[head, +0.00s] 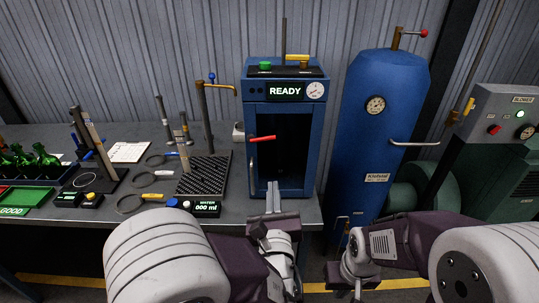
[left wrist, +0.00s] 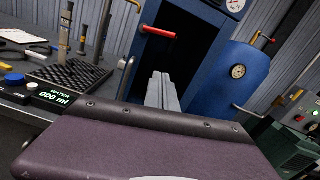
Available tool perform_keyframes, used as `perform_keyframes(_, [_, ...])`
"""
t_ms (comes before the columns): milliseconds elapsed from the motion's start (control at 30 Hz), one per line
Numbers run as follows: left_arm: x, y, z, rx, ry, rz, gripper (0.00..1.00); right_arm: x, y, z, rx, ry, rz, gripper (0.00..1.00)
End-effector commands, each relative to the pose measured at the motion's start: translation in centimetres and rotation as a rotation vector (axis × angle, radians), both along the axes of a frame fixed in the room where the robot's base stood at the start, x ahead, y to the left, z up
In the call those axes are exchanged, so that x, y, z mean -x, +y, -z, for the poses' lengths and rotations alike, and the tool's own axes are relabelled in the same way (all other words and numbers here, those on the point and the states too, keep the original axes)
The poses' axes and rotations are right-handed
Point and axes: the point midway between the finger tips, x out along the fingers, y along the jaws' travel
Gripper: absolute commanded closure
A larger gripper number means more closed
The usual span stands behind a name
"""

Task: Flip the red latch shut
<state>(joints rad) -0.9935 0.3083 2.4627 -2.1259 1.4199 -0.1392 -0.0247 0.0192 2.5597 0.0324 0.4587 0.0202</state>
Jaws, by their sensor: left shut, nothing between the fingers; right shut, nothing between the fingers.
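The red latch (head: 262,138) is a short red lever on the left front edge of the blue cabinet (head: 256,170). It sticks out roughly level to the right, across the dark door window. It also shows in the left wrist view (left wrist: 158,33), ahead of and above my fingers. My left gripper (head: 273,190) is shut and empty, below and slightly right of the latch, apart from it; its fingers show in the left wrist view (left wrist: 162,80). My right gripper (head: 356,284) is low at the right, in front of the blue tank; its fingertips are hard to make out.
A green machine (head: 500,160) stands far right.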

Motion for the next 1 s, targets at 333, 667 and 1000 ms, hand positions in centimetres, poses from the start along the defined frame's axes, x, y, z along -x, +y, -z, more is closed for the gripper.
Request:
perform_keyframes(333, [-3.5, 0.3, -0.3, 0.0, 0.001, -0.008, 1.0, 0.0, 0.0, -0.8, 0.0, 0.0, 0.0, 1.0])
perform_keyframes(667, [-10.4, 0.3, -1.1, 0.001, -0.001, -0.005, 1.0, 0.0, 0.0, -2.3, 0.0, 0.0, 0.0, 1.0])
perform_keyframes(1000, [-10.8, 0.9, -4.4, 0.001, 0.001, -0.003, 1.0, 0.0, 0.0, -3.8, 0.0, 0.0, 0.0, 1.0])
